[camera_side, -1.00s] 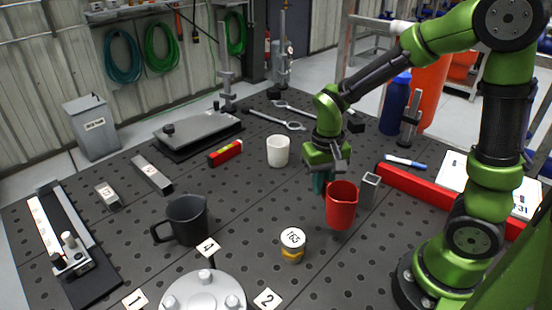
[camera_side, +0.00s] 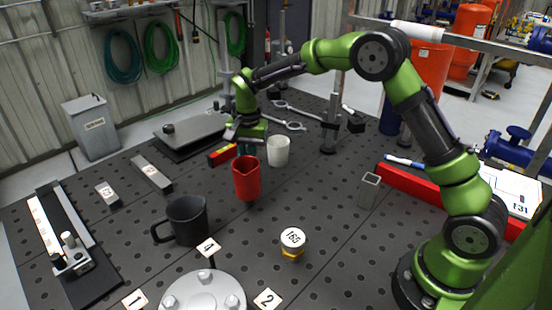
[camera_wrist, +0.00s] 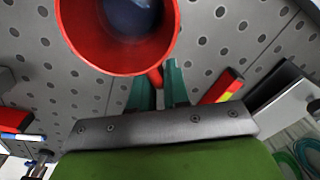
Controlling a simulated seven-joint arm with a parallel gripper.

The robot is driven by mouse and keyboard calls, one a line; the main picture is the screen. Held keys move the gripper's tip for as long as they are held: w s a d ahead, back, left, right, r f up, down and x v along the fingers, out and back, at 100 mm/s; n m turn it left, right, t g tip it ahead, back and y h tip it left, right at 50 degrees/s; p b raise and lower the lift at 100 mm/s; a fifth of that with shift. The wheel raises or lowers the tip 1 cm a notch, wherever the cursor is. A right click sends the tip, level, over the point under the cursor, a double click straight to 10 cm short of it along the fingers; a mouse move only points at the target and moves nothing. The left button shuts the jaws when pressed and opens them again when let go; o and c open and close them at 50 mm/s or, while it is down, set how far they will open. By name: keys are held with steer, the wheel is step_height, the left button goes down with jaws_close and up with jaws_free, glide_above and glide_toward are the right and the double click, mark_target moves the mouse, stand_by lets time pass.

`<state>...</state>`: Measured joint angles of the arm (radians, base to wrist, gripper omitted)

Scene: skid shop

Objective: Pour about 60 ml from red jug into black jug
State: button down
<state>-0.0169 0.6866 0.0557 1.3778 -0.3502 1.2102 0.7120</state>
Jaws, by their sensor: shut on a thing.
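The red jug (camera_side: 246,180) is upright, held by my gripper (camera_side: 246,149) a little above the table, to the right of and behind the black jug. In the wrist view the red jug (camera_wrist: 68,20) shows its open mouth, with a dark bluish-grey inside; the liquid level is hard to tell. There my gripper's teal fingers (camera_wrist: 160,88) are closed at the red handle. The black jug (camera_side: 188,222) stands upright on the table with its handle to the left. Its inside is hidden in the side view.
A white cup (camera_side: 278,151) stands just right of the red jug. A round metal flange (camera_side: 203,294) is at the front edge. The table between the two jugs is clear.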

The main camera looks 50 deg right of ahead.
steer(key=w+a+f+m, duration=0.1)
steer(key=w, duration=0.1)
steer(key=w+f+m, duration=0.1)
steer(key=w, duration=0.2)
steer(key=w+a+f+m, duration=0.1)
steer(key=w, duration=0.2)
steer(key=shift+w+a+m, duration=0.15)
steer(key=shift+a+m, duration=0.2)
steer(key=shift+m, duration=0.05)
steer(key=shift+r+t, duration=0.1)
steer(key=shift+t, duration=0.2)
steer(key=s+a+r+n+t+h, duration=0.1)
steer(key=s+a+r+t+h, duration=0.3)
steer(key=a+r+h, duration=0.3)
steer(key=shift+s+a+r+t+h, duration=0.2)
steer(key=shift+a+r+t+h, duration=0.2)
steer(key=shift+r+h, duration=0.85)
steer(key=shift+s+a+r, duration=0.15)
steer(key=shift+a+r, duration=0.05)
steer(key=shift+r, duration=0.45)
steer(key=shift+s+a+f+t+h, duration=0.15)
steer(key=shift+a+t+h, duration=0.15)
steer(key=shift+t+h, duration=0.15)
steer(key=shift+s+a, duration=0.1)
steer(key=shift+a, duration=0.05)
steer(key=shift+h, duration=0.3)
